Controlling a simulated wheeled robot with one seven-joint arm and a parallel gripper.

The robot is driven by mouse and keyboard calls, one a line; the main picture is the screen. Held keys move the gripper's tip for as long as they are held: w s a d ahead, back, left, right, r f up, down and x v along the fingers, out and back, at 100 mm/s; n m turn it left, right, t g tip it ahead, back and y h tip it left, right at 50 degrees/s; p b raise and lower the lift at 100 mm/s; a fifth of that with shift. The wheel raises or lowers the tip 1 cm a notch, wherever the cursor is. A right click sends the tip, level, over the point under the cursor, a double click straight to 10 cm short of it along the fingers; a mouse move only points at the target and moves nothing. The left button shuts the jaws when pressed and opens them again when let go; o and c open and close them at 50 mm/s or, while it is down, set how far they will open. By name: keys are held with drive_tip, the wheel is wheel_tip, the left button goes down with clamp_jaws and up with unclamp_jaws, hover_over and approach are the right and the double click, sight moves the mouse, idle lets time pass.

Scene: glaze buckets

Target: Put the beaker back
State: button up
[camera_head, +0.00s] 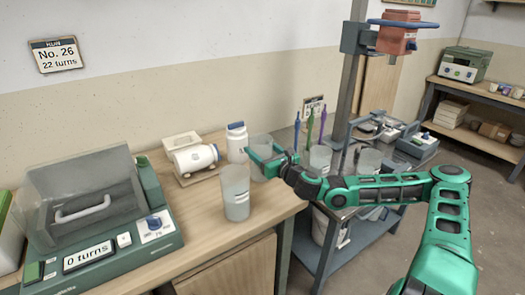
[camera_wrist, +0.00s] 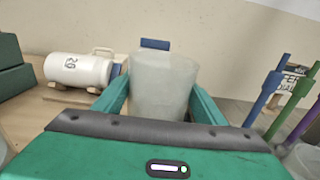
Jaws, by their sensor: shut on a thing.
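A frosted, empty-looking beaker (camera_head: 260,145) is at the right end of the wooden bench (camera_head: 215,225). My gripper (camera_head: 264,160) is shut on it, with a green finger on each side; in the wrist view the beaker (camera_wrist: 163,85) stands upright between the fingers. I cannot tell whether its base touches the bench. A second similar beaker (camera_head: 236,195) stands on the bench, nearer and a little left. More beakers (camera_head: 320,160) stand on the metal stand to the right.
A white lidded bottle (camera_head: 237,143) is just behind the held beaker. A white jar (camera_head: 195,158) lies on a cradle left of it. A green machine (camera_head: 95,215) reading "0 turns" fills the bench's left. Coloured upright tools (camera_head: 310,128) and a grey post (camera_head: 347,100) rise at right.

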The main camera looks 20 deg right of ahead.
idle(0.3)
drive_tip(key=o, duration=2)
drive_tip(key=shift+f, duration=0.15)
drive_tip(key=shift+c, duration=0.2)
drive_tip(key=shift+s, duration=0.1)
drive_tip(key=v, duration=1.2)
